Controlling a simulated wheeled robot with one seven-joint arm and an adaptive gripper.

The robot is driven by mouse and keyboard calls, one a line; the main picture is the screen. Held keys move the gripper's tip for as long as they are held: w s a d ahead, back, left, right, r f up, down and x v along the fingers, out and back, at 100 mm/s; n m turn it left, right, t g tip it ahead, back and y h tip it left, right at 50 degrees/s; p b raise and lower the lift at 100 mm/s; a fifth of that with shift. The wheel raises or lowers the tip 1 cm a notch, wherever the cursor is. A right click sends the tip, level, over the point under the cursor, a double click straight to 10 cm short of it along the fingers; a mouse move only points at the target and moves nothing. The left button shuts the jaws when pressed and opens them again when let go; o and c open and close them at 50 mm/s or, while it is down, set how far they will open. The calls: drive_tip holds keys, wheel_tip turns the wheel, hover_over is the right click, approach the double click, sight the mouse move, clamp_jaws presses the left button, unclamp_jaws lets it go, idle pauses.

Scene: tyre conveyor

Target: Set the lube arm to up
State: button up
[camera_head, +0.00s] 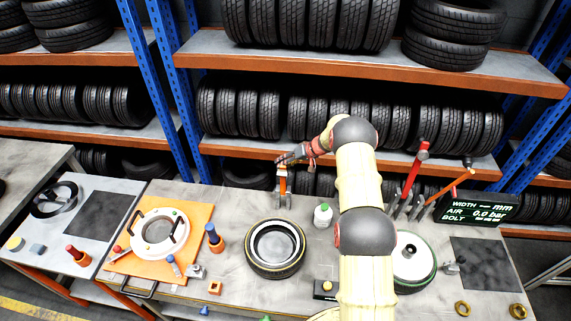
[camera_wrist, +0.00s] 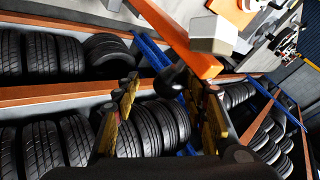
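The lube arm, as I take it, is an orange bar (camera_head: 283,184) standing roughly upright from a grey forked bracket at the bench's back edge. In the wrist view the orange bar (camera_wrist: 178,38) crosses the top, with a pale grey block beside it. A dark rounded knob (camera_wrist: 172,79) shows near the bar. My gripper (camera_head: 281,161) is at the bar's upper end. In the wrist view my gripper (camera_wrist: 163,92) has its fingers apart, with the knob near the gap between their tips. I cannot tell whether they touch it.
A white bottle (camera_head: 323,214) stands right of the bar, and a tyre (camera_head: 274,248) lies in front. A red lever (camera_head: 411,178) and an orange lever (camera_head: 446,188) stand farther right, near a display (camera_head: 480,210). Tyre racks are behind.

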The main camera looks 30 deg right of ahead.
drive_tip(key=shift+w+a+r, duration=0.1)
drive_tip(key=shift+r, duration=0.1)
drive_tip(key=shift+d+r, duration=0.2)
drive_tip(key=v, duration=1.1)
drive_tip(key=shift+s, duration=0.25)
